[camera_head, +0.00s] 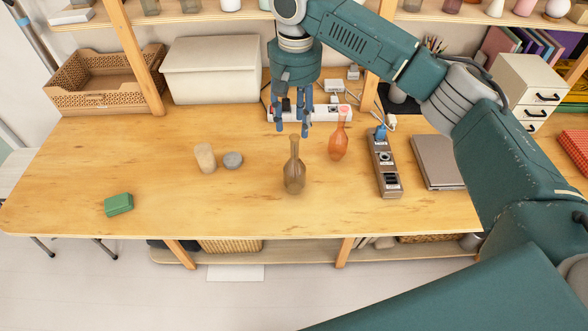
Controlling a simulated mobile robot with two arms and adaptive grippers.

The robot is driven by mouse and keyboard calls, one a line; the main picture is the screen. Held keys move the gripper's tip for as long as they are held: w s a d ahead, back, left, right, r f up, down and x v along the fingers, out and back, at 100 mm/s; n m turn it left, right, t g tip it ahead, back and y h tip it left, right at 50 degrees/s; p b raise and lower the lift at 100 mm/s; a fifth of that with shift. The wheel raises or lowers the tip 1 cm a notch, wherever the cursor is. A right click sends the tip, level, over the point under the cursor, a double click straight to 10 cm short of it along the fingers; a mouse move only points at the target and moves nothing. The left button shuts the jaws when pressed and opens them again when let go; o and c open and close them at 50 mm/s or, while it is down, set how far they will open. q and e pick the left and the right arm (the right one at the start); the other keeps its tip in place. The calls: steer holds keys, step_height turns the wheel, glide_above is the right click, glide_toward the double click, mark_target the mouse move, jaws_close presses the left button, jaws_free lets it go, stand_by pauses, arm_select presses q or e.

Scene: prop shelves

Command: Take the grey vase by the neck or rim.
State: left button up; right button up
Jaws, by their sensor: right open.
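A smoky brown-grey, see-through vase (294,177) with a round body and a long thin neck stands upright on the wooden table, near the middle. It is the closest match to the grey vase. My right gripper (292,130) points down, open and empty, with its fingers spread. In the picture its fingertips lie just above the vase's rim; I cannot tell the gap in depth, and no contact shows. An orange-red long-necked vase (338,145) stands to the right. My left gripper is not in view.
A beige cylinder (205,158) and a small grey round object (233,160) stand left of the vase. A power strip (383,165) and a laptop (438,161) lie right. A green block (118,204) lies far left. A white bin (212,69) stands behind.

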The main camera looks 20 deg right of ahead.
mark_target(295, 140)
steer(key=f, duration=0.2)
steer(key=f+p, duration=0.1)
steer(key=f, duration=0.1)
steer(key=f+p, duration=0.1)
steer(key=f, duration=0.1)
steer(key=shift+s+f, duration=0.25)
steer(key=shift+f, duration=0.2)
steer(key=shift+w, duration=0.1)
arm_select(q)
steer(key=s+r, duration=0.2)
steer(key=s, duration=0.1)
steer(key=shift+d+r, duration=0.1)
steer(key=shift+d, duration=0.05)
arm_select(e)
jaws_close()
